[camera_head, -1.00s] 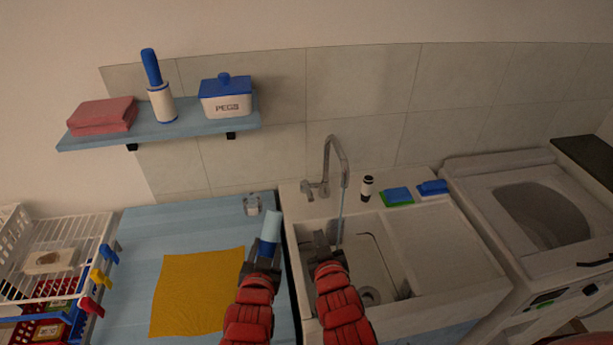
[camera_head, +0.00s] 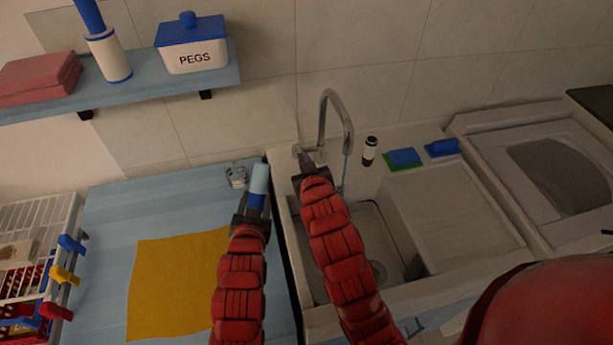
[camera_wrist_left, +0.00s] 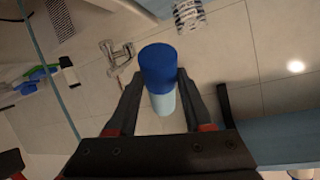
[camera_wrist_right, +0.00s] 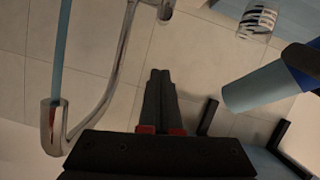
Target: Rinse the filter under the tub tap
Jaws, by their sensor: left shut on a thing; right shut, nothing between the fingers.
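The filter, a light blue cylinder with a dark blue end (camera_head: 260,180), is held upright by my left gripper (camera_head: 253,207) over the counter's right edge, left of the tub. It also shows between the fingers in the left wrist view (camera_wrist_left: 158,66) and at the right of the right wrist view (camera_wrist_right: 262,88). The metal tap (camera_head: 325,120) arches over the white tub (camera_head: 375,225). A thin blue water stream (camera_wrist_right: 62,50) leaves its spout. My right gripper (camera_head: 306,164) is shut and empty beside the tap's base; contact with the tap cannot be told.
A small clear cup (camera_head: 237,176) stands behind the filter. A yellow cloth (camera_head: 175,285) lies on the blue counter. A dark bottle (camera_head: 370,151), a green and blue sponge (camera_head: 404,158) and a blue brush (camera_head: 442,148) sit behind the tub. A shelf (camera_head: 140,97) hangs above left.

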